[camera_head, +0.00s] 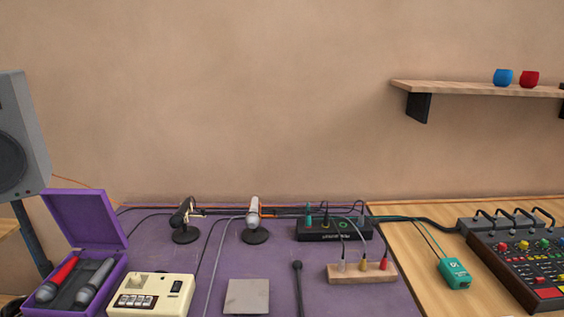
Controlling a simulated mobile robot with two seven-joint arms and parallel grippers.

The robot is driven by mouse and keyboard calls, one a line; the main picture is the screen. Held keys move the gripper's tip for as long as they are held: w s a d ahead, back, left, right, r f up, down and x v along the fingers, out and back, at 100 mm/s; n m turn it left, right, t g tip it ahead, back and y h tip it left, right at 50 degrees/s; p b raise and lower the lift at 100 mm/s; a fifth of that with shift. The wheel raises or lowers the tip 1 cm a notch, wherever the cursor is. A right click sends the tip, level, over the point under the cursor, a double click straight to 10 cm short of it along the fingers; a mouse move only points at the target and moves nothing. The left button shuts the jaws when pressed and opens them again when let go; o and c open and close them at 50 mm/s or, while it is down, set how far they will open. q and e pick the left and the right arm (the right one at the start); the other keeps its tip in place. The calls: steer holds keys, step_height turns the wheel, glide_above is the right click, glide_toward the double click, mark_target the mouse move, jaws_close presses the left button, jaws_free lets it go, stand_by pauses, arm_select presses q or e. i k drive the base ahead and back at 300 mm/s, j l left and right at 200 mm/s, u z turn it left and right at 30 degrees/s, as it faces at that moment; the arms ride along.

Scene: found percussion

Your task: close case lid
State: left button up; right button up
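A purple case (124,281) stands open at the lower left of the head view. Its lid (86,218) is raised at the back and leans slightly back from upright. Inside the case lie a red microphone (57,279) and a grey microphone (96,281) side by side on a dark lining. The front of the case reaches the bottom edge of the view. Neither gripper shows in the head view.
A cream box with buttons (152,295) stands just right of the case. Two microphones on stands (185,222) (254,222), cables and a black audio box (334,231) are behind. A grey speaker (22,135) rises at the left. A mixer (520,258) sits right.

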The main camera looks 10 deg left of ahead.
mark_target(87, 219)
steer(key=u, duration=1.8)
